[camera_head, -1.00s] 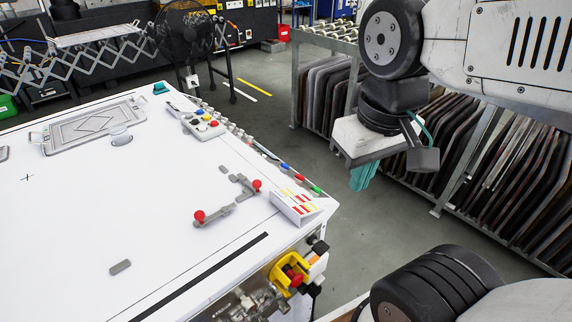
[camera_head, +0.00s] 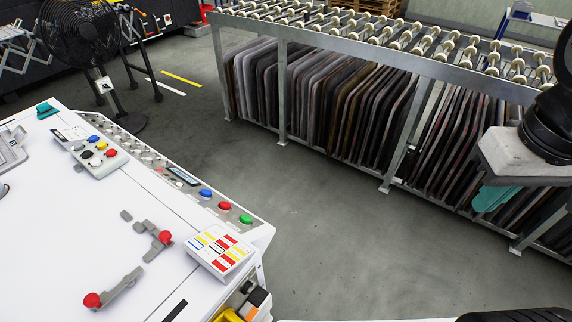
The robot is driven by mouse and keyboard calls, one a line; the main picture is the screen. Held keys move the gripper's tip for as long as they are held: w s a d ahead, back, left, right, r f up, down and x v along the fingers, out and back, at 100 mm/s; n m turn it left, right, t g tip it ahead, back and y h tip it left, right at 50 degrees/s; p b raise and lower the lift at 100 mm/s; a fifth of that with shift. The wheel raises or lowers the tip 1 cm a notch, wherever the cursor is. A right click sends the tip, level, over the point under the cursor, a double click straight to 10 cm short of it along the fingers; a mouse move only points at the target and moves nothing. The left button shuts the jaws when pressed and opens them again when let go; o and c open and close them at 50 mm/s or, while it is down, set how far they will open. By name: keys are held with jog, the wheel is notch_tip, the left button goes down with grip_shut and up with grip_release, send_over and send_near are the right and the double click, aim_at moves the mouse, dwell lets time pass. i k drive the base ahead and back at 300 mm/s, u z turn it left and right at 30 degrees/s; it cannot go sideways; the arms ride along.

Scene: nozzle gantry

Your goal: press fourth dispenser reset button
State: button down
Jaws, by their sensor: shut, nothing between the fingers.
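A row of small pale knobs or buttons (camera_head: 140,149) runs along the table's sloped edge panel, too small to read. Farther along the same panel are a blue button (camera_head: 206,194), a red button (camera_head: 225,205) and a green button (camera_head: 245,219). A grey control box (camera_head: 96,154) with several coloured buttons lies on the table. I cannot tell which of these is the fourth dispenser reset button. My gripper (camera_head: 491,199), with teal fingers, hangs at the right edge of the view, shut and empty, far from the table; its tips point down.
The white table (camera_head: 60,245) fills the lower left, with two red-knobbed grey levers (camera_head: 122,289) and a box with coloured labels (camera_head: 219,250). A roller rack (camera_head: 440,70) holding dark panels stands behind. A black fan (camera_head: 75,35) stands back left. Grey floor between is clear.

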aim_at(206, 192)
jog(key=z, duration=1.6)
jog(key=i, duration=0.25)
jog(key=u, duration=2.85)
